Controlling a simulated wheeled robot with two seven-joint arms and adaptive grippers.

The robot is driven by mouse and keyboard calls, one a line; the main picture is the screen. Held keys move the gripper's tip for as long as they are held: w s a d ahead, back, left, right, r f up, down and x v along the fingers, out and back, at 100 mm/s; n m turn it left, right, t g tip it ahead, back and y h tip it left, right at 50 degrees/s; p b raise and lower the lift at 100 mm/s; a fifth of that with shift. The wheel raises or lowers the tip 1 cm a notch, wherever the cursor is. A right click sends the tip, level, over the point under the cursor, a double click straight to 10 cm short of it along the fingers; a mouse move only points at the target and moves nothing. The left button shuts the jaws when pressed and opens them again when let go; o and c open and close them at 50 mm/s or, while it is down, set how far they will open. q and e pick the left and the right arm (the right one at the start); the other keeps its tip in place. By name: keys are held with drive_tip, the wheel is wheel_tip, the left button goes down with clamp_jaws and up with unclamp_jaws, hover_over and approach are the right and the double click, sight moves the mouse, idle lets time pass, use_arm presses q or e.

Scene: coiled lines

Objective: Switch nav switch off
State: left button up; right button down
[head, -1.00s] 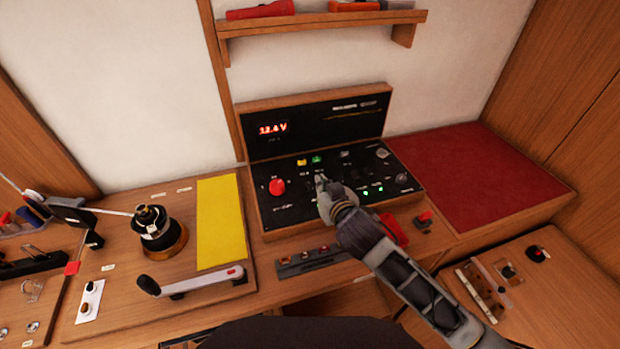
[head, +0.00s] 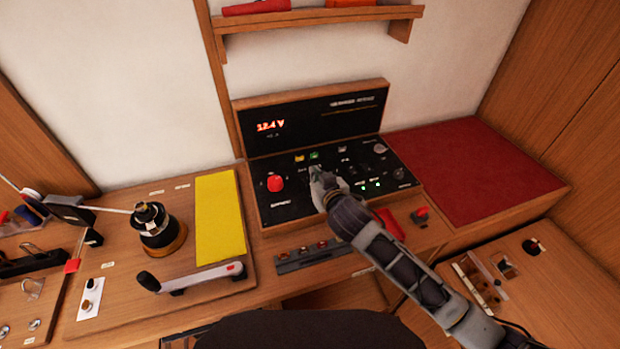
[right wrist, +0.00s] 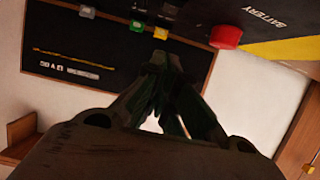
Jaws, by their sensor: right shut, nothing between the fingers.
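The black switch panel (head: 265,212) stands in a wooden frame on the desk, with small rockers, knobs and lit green dots on its sloped face. The nav switch cannot be told by its label; the print is too small. A yellow rocker (head: 299,158) and a green rocker (head: 314,155) sit along the upper row. My right gripper (head: 316,172) is shut and empty over the panel, just in front of these two and hiding part of it. In the right wrist view its fingertips (right wrist: 160,62) are close to the yellow rocker (right wrist: 160,33); contact cannot be told. My left gripper is out of view.
A red knob (head: 275,183) is left of my gripper. The upright display (head: 350,118) stands behind the panel. A red mat (head: 460,170) lies at the right, a yellow sheet (head: 218,220) and winch (head: 157,230) at the left. A shelf (head: 320,21) is above.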

hover_over(308, 181)
drive_tip(key=s, duration=0.2)
drive_tip(key=shift+w+d+f+p, duration=0.15)
drive_tip(key=shift+f+p, duration=0.1)
drive_tip(key=shift+f, duration=0.35)
drive_tip(key=shift+s+d+f+p, duration=0.1)
drive_tip(key=shift+f+p, duration=0.1)
drive_tip(key=shift+f, duration=0.35)
drive_tip(key=shift+s+d+f, duration=0.1)
drive_tip(key=shift+s+f, duration=0.05)
drive_tip(key=shift+f, duration=0.85)
drive_tip(key=shift+s+f, duration=0.1)
drive_tip(key=shift+f, duration=0.9)
drive_tip(key=shift+s+f+t+b, duration=0.25)
drive_tip(key=shift+f+b, duration=0.2)
drive_tip(key=shift+b, duration=0.85)
drive_tip(key=shift+r, duration=0.1)
drive_tip(key=shift+w+r, duration=0.1)
drive_tip(key=shift+r, duration=0.1)
